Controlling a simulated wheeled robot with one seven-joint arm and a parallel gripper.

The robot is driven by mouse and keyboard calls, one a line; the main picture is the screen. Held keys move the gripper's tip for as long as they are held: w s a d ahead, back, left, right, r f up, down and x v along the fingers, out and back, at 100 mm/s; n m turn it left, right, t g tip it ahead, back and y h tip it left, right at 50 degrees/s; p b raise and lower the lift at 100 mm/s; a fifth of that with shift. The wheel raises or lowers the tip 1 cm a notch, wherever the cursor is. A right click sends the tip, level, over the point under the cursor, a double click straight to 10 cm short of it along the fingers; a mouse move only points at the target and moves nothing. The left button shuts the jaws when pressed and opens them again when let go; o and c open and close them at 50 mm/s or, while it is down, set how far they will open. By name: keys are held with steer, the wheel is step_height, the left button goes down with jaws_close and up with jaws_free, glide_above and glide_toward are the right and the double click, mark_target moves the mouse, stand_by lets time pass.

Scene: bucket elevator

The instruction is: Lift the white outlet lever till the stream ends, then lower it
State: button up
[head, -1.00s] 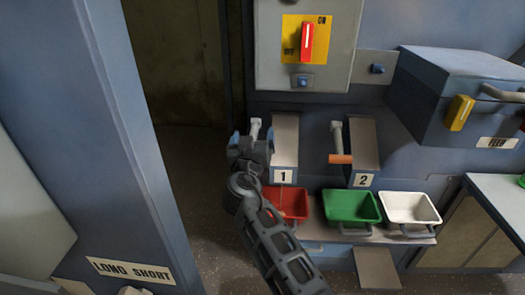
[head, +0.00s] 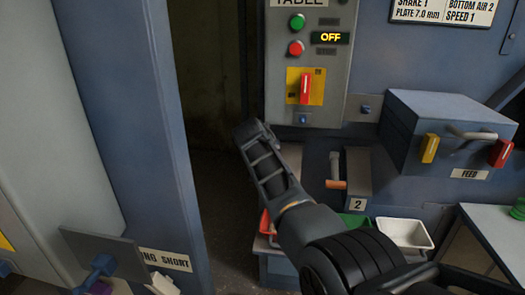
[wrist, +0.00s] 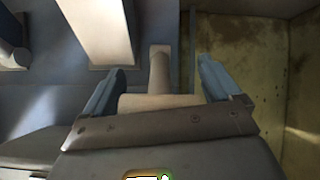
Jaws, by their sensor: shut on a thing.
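The white outlet lever (wrist: 158,72) shows in the wrist view as a pale arm with a crosswise handle. My gripper (wrist: 160,88) is shut on that handle, with one blue finger at each end of it. Only a sliver of the red tray (head: 265,223) shows beside my arm. The stream is not visible in either current view, so I cannot tell whether it runs.
Outlet 2 (head: 357,172) has a lever with an orange handle (head: 335,184) right of my arm. Below are a green tray (head: 355,219) and a white tray (head: 405,234). A control box (head: 305,60) reads OFF. A blue column (head: 125,120) stands left of a dark gap.

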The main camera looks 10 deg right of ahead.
steer(key=shift+d+r, duration=0.1)
stand_by(0.4)
steer(key=o, duration=1.2)
steer(key=shift+w, duration=0.1)
steer(key=v, duration=0.7)
steer(key=shift+s+r, duration=0.2)
steer(key=shift+r, duration=0.1)
steer(key=shift+s, duration=0.1)
